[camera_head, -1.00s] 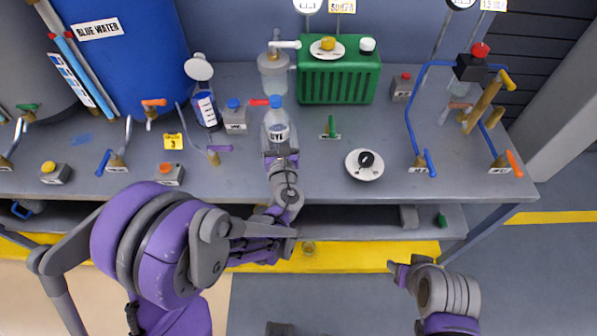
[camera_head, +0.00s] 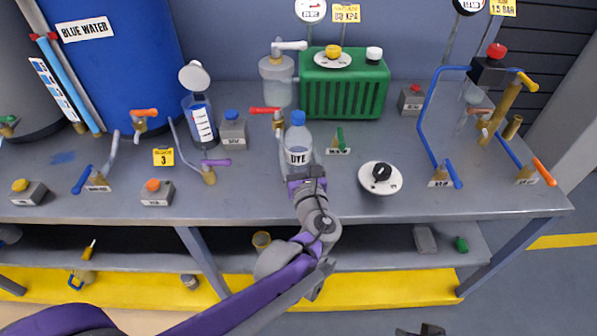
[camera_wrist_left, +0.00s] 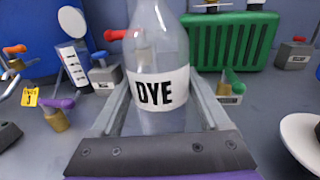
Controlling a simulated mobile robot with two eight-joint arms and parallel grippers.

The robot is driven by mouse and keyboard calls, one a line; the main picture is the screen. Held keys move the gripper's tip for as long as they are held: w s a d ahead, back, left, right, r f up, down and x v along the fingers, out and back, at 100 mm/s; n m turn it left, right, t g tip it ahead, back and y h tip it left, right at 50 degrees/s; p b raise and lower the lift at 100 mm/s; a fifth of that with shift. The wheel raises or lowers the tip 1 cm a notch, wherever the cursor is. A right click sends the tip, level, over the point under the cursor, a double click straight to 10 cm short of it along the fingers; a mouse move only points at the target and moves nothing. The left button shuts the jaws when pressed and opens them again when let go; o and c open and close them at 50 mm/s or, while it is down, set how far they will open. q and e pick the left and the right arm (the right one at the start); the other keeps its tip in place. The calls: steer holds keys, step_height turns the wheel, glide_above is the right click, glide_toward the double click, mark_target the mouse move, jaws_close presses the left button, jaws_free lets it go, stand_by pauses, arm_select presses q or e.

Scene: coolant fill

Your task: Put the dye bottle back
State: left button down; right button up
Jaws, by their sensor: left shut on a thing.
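The clear dye bottle (camera_head: 298,143) has a blue cap and a white DYE label and is upright over the front-middle of the bench (camera_head: 250,200). It also shows in the left wrist view (camera_wrist_left: 158,95), with its top cut off. My left gripper (camera_head: 305,172) is shut on the bottle, with one finger on each side of it in the left wrist view (camera_wrist_left: 163,115). I cannot tell whether the bottle's base touches the bench. A small dark part of my right gripper (camera_head: 422,331) shows at the bottom edge; its fingers are mostly out of frame.
A red-handled tap (camera_head: 265,110) stands behind and left of the bottle. A green toggle (camera_head: 340,141) and a round white dial (camera_head: 380,178) are to its right. The green tank (camera_head: 345,95) is behind. Bare bench lies around the dial.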

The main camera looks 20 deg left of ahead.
arm_select(q)
steer(key=shift+f+b, duration=0.55)
steer(key=shift+f, duration=1.7)
steer(key=shift+f, duration=0.15)
jaws_free()
steer(key=shift+s+d+r, duration=0.1)
steer(key=shift+s+r, duration=0.1)
steer(key=shift+s, duration=0.05)
steer(key=v, duration=1.1)
steer(key=shift+s+p, duration=0.25)
steer(key=shift+p, duration=0.1)
steer(key=shift+d, duration=0.1)
